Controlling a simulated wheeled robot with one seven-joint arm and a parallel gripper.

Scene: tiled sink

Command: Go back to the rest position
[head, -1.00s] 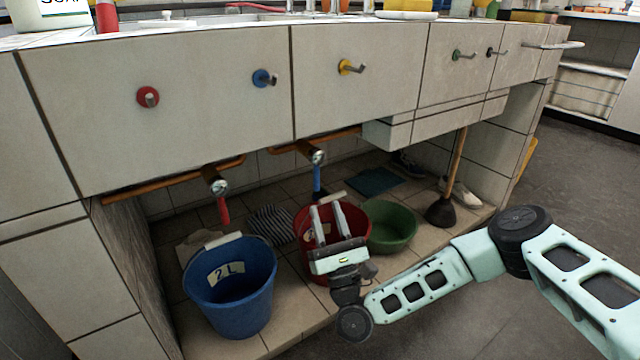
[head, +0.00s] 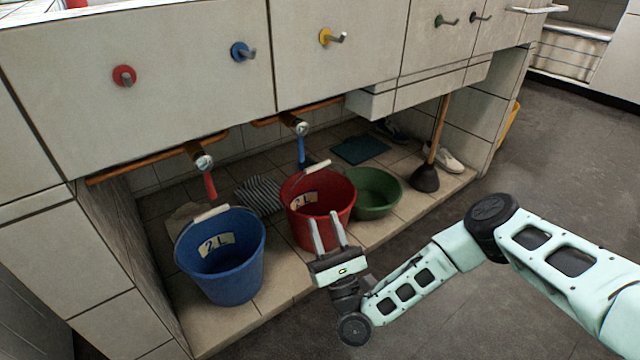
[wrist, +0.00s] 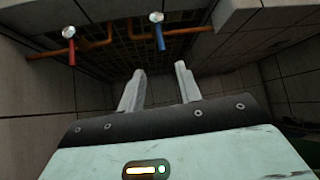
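My gripper (head: 328,232) is in front of the red bucket (head: 336,200) in the head view, its two pale fingers apart with nothing between them. The fingers overlap the bucket's lower front in the picture; I cannot tell how far off they are. In the wrist view the gripper (wrist: 158,85) also shows spread, empty fingers, pointing toward the space under the sink. The arm reaches in from the right.
A blue bucket (head: 238,275) stands left of the red one, a green basin (head: 376,205) right. A plunger (head: 425,178) stands further right. Pipes with red and blue ends hang under the tiled counter (head: 190,110). Open floor (head: 480,320) lies at right.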

